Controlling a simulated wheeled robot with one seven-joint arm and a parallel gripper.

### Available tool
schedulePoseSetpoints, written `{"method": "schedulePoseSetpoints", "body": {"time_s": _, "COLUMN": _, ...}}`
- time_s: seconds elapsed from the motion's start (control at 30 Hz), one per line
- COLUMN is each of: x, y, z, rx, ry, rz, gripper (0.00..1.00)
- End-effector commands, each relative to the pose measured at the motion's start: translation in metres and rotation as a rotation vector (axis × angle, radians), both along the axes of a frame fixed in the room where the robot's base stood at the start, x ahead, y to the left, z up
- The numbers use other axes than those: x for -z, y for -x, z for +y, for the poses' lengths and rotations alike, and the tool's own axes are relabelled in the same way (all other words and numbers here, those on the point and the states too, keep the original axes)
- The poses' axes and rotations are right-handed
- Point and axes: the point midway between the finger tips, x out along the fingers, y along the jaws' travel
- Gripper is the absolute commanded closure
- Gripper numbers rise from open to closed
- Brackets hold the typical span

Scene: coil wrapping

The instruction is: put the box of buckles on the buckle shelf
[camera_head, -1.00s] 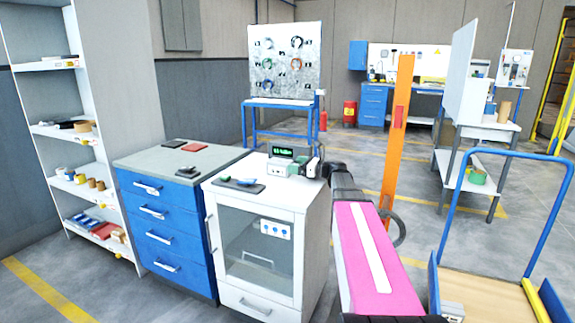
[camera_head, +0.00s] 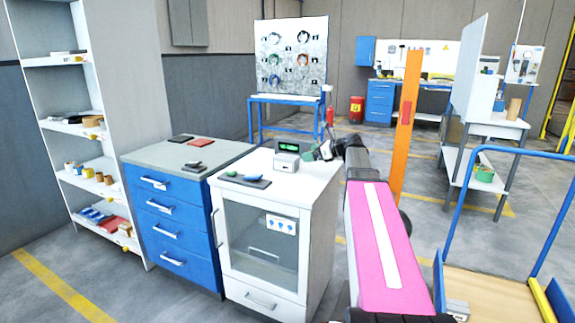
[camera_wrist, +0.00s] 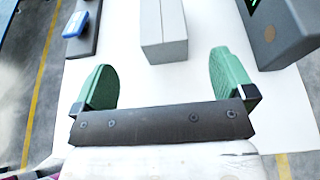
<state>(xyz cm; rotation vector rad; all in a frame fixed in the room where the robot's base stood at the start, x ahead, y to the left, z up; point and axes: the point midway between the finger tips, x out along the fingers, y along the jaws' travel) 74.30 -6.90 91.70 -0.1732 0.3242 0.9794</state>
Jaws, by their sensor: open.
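A small plain grey-white box (camera_head: 286,162), which looks like the box of buckles, stands on the white cabinet top, in front of the device with a green display. In the wrist view the box (camera_wrist: 164,30) lies ahead, lined up between my open fingers and about level with their tips. My gripper (camera_head: 320,153) has green fingers and is just right of the box in the head view; in the wrist view my gripper (camera_wrist: 162,68) holds nothing. A white shelving unit (camera_head: 70,125) with several loaded shelves stands at the left; I cannot tell which is the buckle shelf.
A dark tray (camera_head: 244,181) with a blue item lies left of the box on the white cabinet (camera_head: 310,195). A blue drawer cabinet (camera_head: 170,215) stands between it and the shelves. An orange post (camera_head: 406,130) and a blue-handled cart (camera_head: 490,280) are right. Floor is open at front left.

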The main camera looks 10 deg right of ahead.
Motion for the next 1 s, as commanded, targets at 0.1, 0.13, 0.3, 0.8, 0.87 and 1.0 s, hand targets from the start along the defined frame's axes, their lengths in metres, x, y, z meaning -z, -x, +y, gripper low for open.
{"method": "schedulePoseSetpoints", "body": {"time_s": 0.1, "x": -0.005, "y": -0.001, "z": 0.002, "rx": 0.006, "ry": 0.03, "rz": 0.017, "gripper": 0.0}}
{"method": "schedulePoseSetpoints", "body": {"time_s": 0.13, "x": -0.005, "y": -0.002, "z": 0.002, "rx": 0.007, "ry": 0.033, "rz": 0.019, "gripper": 0.0}}
{"method": "schedulePoseSetpoints", "body": {"time_s": 0.3, "x": 0.001, "y": -0.01, "z": 0.012, "rx": 0.007, "ry": 0.036, "rz": 0.023, "gripper": 0.0}}
{"method": "schedulePoseSetpoints", "body": {"time_s": 0.8, "x": 0.021, "y": -0.036, "z": 0.052, "rx": 0.007, "ry": 0.035, "rz": 0.021, "gripper": 0.0}}
{"method": "schedulePoseSetpoints", "body": {"time_s": 0.87, "x": 0.025, "y": -0.041, "z": 0.057, "rx": 0.007, "ry": 0.035, "rz": 0.022, "gripper": 0.0}}
{"method": "schedulePoseSetpoints", "body": {"time_s": 1.0, "x": 0.033, "y": -0.052, "z": 0.073, "rx": 0.006, "ry": 0.035, "rz": 0.022, "gripper": 0.0}}
